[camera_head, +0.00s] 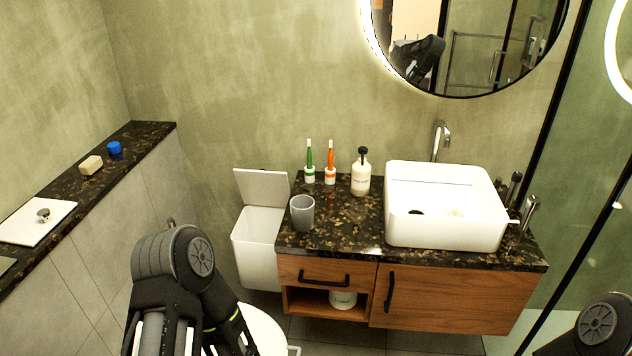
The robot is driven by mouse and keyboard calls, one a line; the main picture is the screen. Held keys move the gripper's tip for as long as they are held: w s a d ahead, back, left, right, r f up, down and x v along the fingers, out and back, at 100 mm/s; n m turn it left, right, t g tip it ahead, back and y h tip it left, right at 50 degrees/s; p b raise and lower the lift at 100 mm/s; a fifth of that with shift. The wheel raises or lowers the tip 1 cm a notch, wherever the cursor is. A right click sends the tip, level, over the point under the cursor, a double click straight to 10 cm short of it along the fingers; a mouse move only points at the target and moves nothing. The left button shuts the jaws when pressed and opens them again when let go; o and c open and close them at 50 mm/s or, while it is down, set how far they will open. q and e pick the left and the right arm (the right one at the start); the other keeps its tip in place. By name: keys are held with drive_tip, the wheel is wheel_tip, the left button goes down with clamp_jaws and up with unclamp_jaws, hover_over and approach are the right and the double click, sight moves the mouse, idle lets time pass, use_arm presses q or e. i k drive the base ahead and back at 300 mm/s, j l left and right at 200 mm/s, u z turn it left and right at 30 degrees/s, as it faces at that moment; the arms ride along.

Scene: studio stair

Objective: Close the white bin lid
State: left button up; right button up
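The bin's opening faces up below the lid. My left arm comes in at the lower left, in front of the bin and apart from it in the picture; its gripper fingers are not visible. Only a joint of my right arm shows at the lower right corner, and its gripper is out of view.
The vanity's dark stone top (345,225) is right beside the bin, with a grey cup (302,213) near its left edge. A soap bottle (361,172) and white basin (445,205) stand farther right. A stone-topped ledge (70,200) runs along the left. A white toilet (262,330) is below.

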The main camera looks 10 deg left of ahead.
sight(262, 187)
drive_tip(key=i+l, duration=0.1)
drive_tip(key=i, duration=0.8)
drive_tip(key=i+l+u, duration=0.15)
drive_tip(key=i, duration=0.15)
drive_tip(key=u, duration=2.2)
